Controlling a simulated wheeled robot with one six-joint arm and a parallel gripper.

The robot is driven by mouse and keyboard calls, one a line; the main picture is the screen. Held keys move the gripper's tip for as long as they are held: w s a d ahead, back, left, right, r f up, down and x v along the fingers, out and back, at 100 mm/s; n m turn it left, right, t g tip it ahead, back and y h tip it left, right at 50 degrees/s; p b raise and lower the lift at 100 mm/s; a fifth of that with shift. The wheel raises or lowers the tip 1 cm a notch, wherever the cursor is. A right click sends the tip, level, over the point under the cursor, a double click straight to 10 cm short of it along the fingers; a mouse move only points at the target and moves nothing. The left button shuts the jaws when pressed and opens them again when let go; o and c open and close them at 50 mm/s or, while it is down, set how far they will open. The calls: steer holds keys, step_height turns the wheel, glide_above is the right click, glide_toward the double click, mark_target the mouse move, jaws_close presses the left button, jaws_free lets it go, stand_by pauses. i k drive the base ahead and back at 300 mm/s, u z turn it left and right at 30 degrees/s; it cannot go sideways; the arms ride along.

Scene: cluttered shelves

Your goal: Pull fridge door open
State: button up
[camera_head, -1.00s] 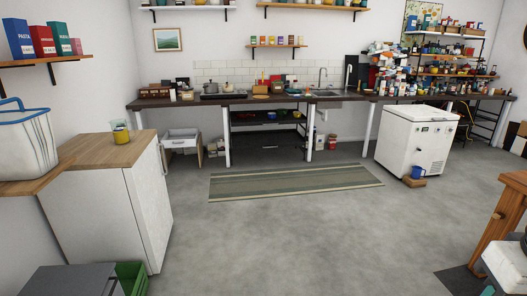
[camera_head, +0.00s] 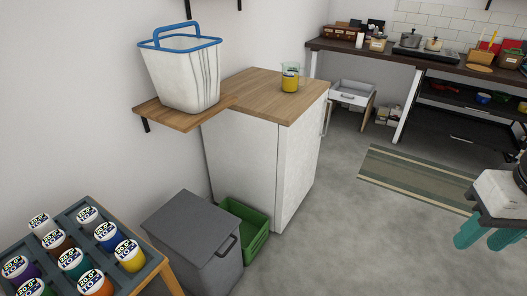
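The fridge (camera_head: 240,157) is a white box-shaped unit with a wooden top, left of the middle. Its door (camera_head: 299,160) is on the right side, seen at a steep angle, and looks closed. A slim upright handle (camera_head: 327,117) shows at the door's far edge. My gripper (camera_head: 487,236) is at the right edge, with two teal fingers pointing down and a gap between them. It is empty and well apart from the fridge. Part of my gripper and arm is cut off by the picture edge.
A beaker with yellow contents (camera_head: 290,79) stands on the fridge top. A white basket (camera_head: 180,82) sits on a wall shelf. A grey bin (camera_head: 192,240) and green crate (camera_head: 255,232) stand beside the fridge. A rack of paint jars (camera_head: 60,215) is lower left. Floor right of the fridge is clear up to the striped rug (camera_head: 418,180).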

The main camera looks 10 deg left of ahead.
mark_target(299, 145)
steer(key=i, duration=1)
steer(key=z, duration=0.45)
steer(key=i, duration=1.85)
steer(key=u, duration=0.3)
